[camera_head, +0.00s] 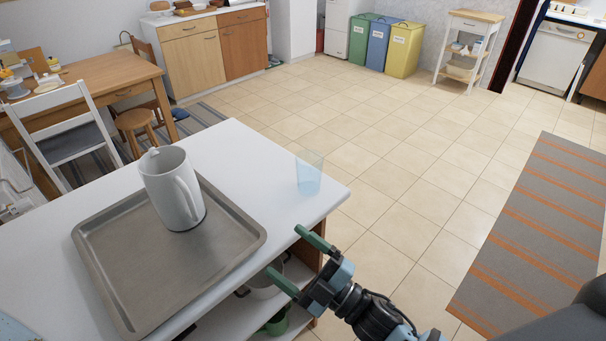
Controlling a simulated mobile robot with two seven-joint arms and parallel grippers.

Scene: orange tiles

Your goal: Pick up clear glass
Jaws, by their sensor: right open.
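The clear glass (309,174), pale blue and see-through, stands upright near the far right corner of the white counter (245,150). My right gripper (292,258) is open and empty at the counter's right edge, nearer to me than the glass and apart from it. Its two green fingers are spread, one by the counter edge and one lower and to the left. My left gripper is not in view.
A metal tray (130,275) lies on the counter with a white pitcher (172,190) on it, left of the glass. A pot (262,286) and a green item (277,323) sit on shelves below the counter. Tiled floor to the right is open, with a striped rug (545,235).

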